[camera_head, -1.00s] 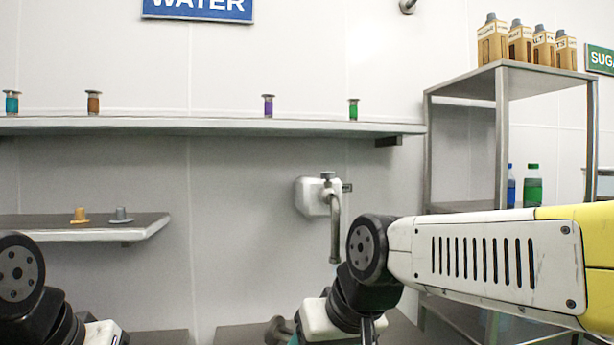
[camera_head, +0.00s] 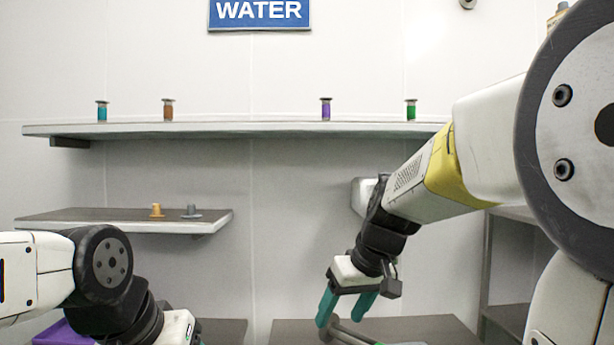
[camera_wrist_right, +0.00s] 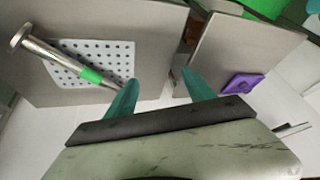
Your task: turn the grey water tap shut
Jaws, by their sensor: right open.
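My right gripper (camera_head: 345,305) is open and empty, pointing down, below and slightly left of the mount in the picture. Its two teal fingers also show apart in the right wrist view (camera_wrist_right: 160,88); the tap does not show there.
A purple object (camera_wrist_right: 242,84) lies on another surface. A lower shelf (camera_head: 110,222) is left.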

